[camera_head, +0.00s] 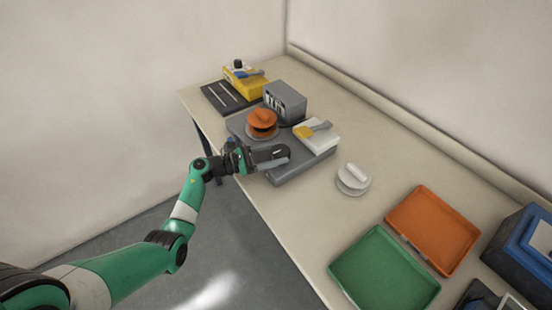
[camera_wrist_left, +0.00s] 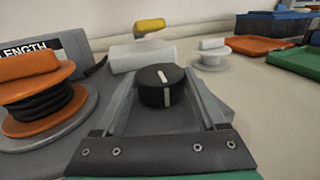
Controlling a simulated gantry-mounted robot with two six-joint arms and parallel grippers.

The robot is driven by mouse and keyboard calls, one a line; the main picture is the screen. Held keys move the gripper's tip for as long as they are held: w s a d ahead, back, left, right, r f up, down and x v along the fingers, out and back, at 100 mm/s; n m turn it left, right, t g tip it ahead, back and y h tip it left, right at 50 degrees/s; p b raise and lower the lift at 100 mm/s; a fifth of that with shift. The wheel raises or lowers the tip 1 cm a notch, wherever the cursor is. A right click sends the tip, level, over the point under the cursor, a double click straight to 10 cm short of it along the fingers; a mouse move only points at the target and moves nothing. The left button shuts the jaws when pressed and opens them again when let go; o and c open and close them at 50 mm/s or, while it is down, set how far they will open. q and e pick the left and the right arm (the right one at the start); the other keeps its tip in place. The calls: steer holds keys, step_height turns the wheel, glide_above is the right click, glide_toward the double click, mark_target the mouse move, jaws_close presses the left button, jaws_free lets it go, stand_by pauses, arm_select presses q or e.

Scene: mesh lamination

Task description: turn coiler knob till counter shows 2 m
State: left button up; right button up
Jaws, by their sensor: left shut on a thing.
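The black coiler knob (camera_wrist_left: 161,92) with a white pointer line sits between the two grey fingers of my left gripper (camera_wrist_left: 165,82) in the left wrist view. The fingers are shut on its sides. In the head view my left gripper (camera_head: 270,160) is at the front edge of the grey coiler base (camera_head: 310,168). The orange spool (camera_head: 262,122) wound with black cord stands behind it. The grey counter box (camera_head: 285,101) stands at the back; its "LENGTH" label (camera_wrist_left: 25,48) shows at the left in the wrist view, but its reading is not legible. My right gripper is not in view.
A white block with a yellow-handled tool (camera_head: 316,133) is on the base's right. A white spool (camera_head: 353,179) stands right of the base. Green (camera_head: 385,272) and orange (camera_head: 433,230) trays lie farther right. A yellow device (camera_head: 246,82) stands at the far left.

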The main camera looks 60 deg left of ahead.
arm_select(q)
steer(key=shift+h, duration=0.3)
steer(key=o, duration=1.3)
steer(key=p+v, duration=0.2)
steer(key=v, duration=0.9)
steer(key=shift+s+a+r, duration=0.1)
steer(key=shift+s+a, duration=0.05)
steer(key=shift+s, duration=0.2)
steer(key=shift+w+m, duration=0.15)
steer(key=shift+m, duration=0.15)
